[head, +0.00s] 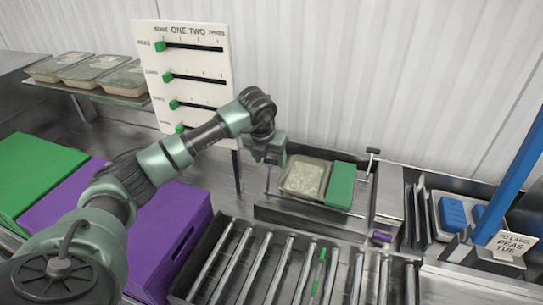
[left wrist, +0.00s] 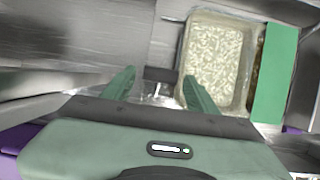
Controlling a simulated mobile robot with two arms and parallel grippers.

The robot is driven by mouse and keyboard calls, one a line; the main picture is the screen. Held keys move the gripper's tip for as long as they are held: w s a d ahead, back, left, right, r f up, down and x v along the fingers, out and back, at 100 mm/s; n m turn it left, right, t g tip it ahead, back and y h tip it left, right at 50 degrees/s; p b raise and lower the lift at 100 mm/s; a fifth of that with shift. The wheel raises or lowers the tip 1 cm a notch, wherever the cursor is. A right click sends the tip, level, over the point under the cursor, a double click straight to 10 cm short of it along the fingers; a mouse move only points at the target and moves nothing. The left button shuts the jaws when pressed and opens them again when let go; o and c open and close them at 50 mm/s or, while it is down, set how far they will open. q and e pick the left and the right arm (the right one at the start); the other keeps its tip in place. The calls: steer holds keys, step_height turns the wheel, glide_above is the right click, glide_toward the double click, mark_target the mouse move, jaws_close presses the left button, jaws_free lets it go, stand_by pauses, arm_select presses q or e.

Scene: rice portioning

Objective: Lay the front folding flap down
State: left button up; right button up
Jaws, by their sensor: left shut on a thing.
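A tray of rice (head: 304,178) sits in a metal frame (head: 300,217) at the centre of the head view, and it also shows in the left wrist view (left wrist: 215,62). A green panel (head: 341,186) lies flat along its right side; I cannot tell whether this is a folding flap. My left gripper (head: 268,158) is at the left back of the tray. The grip is hidden in the head view. My right gripper is not in view.
A dark bar handle (head: 373,151) stands at the frame's right back. A roller conveyor (head: 270,265) lies in front. A white slider board (head: 190,60) stands behind my left arm. Purple (head: 165,240) and green (head: 35,175) boxes are at left, a blue post (head: 515,175) at right.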

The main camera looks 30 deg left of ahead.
arm_select(q)
steer(key=s+d+b, duration=0.1)
steer(key=s, duration=0.5)
steer(key=shift+s+d+f, duration=0.15)
steer(key=shift+s+d, duration=0.1)
steer(key=shift+s, duration=0.15)
steer(key=shift+s+d, duration=0.15)
steer(key=shift+s, duration=0.25)
steer(key=shift+c, duration=0.8)
steer(key=shift+s+f+b, duration=0.15)
steer(key=shift+f+b, duration=0.05)
steer(key=shift+b, duration=0.1)
steer(key=c, duration=0.7)
steer(key=shift+s+d+f+b, duration=0.1)
steer(key=shift+s+f+b, duration=0.2)
steer(key=shift+s, duration=0.15)
steer(key=shift+s+d+f+b, duration=0.1)
steer(key=shift+s+f+b, duration=0.05)
steer(key=shift+s+b, duration=0.2)
steer(key=shift+s, duration=0.1)
